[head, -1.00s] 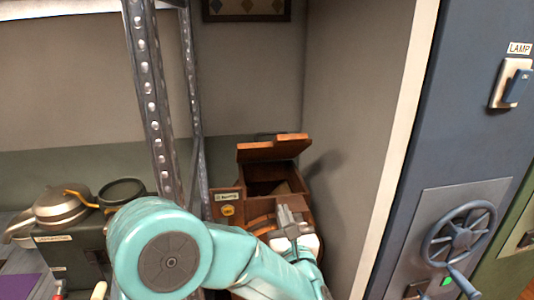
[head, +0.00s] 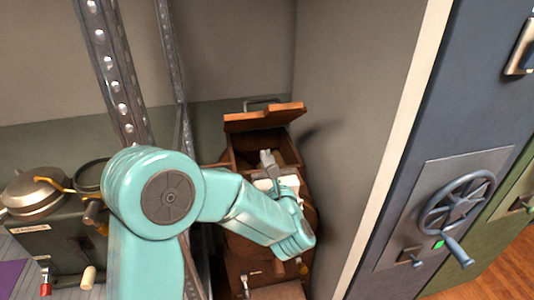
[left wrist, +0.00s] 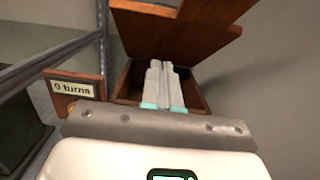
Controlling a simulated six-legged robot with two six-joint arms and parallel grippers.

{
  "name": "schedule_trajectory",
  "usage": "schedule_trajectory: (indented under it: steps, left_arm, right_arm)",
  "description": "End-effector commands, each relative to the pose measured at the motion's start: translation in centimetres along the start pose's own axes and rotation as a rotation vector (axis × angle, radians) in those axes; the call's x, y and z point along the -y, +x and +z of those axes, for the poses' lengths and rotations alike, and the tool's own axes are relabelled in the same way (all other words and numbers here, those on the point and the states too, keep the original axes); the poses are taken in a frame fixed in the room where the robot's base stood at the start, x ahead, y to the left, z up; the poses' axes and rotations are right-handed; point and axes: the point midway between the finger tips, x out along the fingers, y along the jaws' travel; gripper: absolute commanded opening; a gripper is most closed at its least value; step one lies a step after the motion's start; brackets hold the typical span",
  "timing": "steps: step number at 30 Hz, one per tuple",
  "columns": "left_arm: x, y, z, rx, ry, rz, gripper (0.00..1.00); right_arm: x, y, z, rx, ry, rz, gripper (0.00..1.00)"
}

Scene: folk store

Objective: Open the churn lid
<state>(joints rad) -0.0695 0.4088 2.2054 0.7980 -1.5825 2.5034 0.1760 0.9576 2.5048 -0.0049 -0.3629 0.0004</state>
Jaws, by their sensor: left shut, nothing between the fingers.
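The churn (head: 240,250) is a brown wooden box in the corner by the grey wall. Its lid (head: 265,117) stands raised and tilted over the open top; the lid also shows at the top of the left wrist view (left wrist: 165,36). My left gripper (head: 267,158) is shut and empty, its fingertips over the churn's opening, below the lid. In the left wrist view its fingers (left wrist: 160,68) point into the opening toward the lid; whether they touch it I cannot tell. My arm hides part of the churn's front. My right gripper is not in view.
A small "0 turns" sign (left wrist: 73,88) stands left of the opening. A metal shelf post (head: 115,80) rises at the left. Pans (head: 35,195) sit on a dark unit at far left. A blue cabinet with a handwheel (head: 457,205) stands at the right.

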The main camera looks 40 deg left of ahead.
Motion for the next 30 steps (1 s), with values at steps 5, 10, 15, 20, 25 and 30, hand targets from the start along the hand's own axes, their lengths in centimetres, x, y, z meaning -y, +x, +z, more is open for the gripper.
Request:
schedule_trajectory:
  steps: [5,10,15,20,25,30]
  left_arm:
    - [-0.2,4.1,0.5,0.0,0.002,0.004,0.0]
    - [-0.1,7.1,1.6,0.002,-0.001,0.001,0.0]
    - [-0.1,8.6,2.7,0.0,-0.001,0.001,0.0]
    - [-0.1,9.1,2.9,0.001,-0.001,0.0,0.0]
    - [-0.1,9.2,2.8,0.001,-0.001,-0.001,0.0]
    - [-0.1,9.2,2.9,-0.001,-0.001,0.0,0.0]
  right_arm:
    - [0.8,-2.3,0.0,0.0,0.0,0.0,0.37]
    - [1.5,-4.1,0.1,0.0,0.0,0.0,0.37]
    - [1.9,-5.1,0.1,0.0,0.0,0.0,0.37]
    - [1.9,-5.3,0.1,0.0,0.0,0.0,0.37]
    - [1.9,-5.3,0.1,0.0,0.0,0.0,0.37]
    - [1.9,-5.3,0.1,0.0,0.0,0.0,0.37]
